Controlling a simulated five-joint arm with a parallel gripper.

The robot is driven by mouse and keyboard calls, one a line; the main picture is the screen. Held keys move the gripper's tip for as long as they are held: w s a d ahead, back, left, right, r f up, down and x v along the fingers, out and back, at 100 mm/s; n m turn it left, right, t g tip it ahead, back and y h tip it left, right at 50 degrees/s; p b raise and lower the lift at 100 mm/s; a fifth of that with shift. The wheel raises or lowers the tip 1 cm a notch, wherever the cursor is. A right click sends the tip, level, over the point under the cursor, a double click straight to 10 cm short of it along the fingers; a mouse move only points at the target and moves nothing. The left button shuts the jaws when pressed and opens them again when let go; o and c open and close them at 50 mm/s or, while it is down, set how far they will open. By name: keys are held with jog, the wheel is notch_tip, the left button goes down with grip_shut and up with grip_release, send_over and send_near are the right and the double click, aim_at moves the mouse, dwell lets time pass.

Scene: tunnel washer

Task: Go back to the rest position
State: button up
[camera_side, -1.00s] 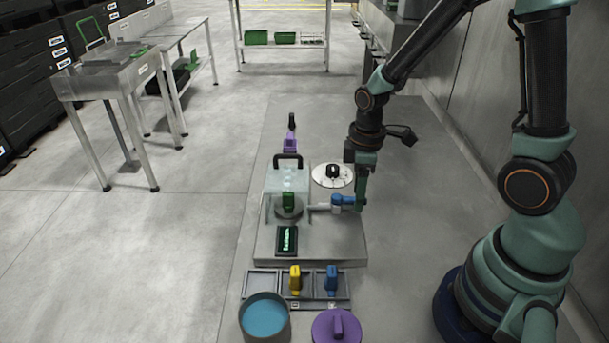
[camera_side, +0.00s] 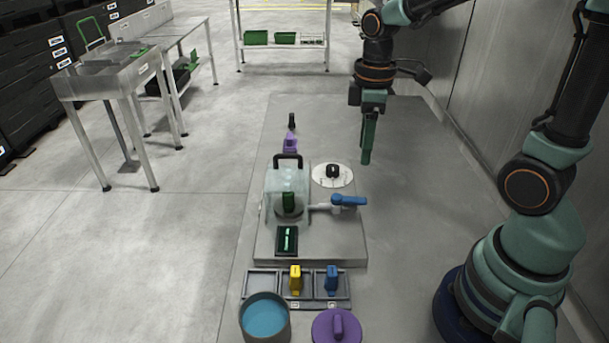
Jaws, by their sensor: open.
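My gripper (camera_side: 367,158) hangs pointing down at the upper right of the work surface, clear of everything. It holds nothing, and its fingers overlap in this view. The washer stands below and left of it on a grey base plate (camera_side: 340,248). Its clear cover (camera_side: 275,195) has a black handle (camera_side: 287,158) and a green piece (camera_side: 288,201) inside. A blue-handled valve (camera_side: 348,200) sticks out to the right of the cover, its handle lying level to the right. A black knob (camera_side: 332,170) sits on a white dial (camera_side: 322,182) behind the valve.
A dark tray (camera_side: 262,284) in front holds a yellow piece (camera_side: 295,279) and a blue piece (camera_side: 332,281). A pot of blue liquid (camera_side: 265,319) and a purple lid (camera_side: 336,328) stand nearest. A purple item (camera_side: 291,142) is at the back.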

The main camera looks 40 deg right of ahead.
jog(key=shift+r, duration=0.1)
jog(key=s+a+r+m+t, duration=0.3)
jog(key=r+m+t, duration=0.2)
jog(key=r+m, duration=0.2)
jog(key=shift+a+m+t, duration=0.15)
jog(key=shift+m+t, duration=0.15)
jog(key=shift+m, duration=0.1)
jog(key=shift+r, duration=0.1)
dwell(4.0)
jog(key=n+g, duration=0.6)
jog(key=n, duration=0.2)
send_near(358, 199)
notch_tip(358, 199, down, 8)
jog(key=shift+s+r, duration=0.1)
jog(key=shift+s, duration=0.05)
grip_shut()
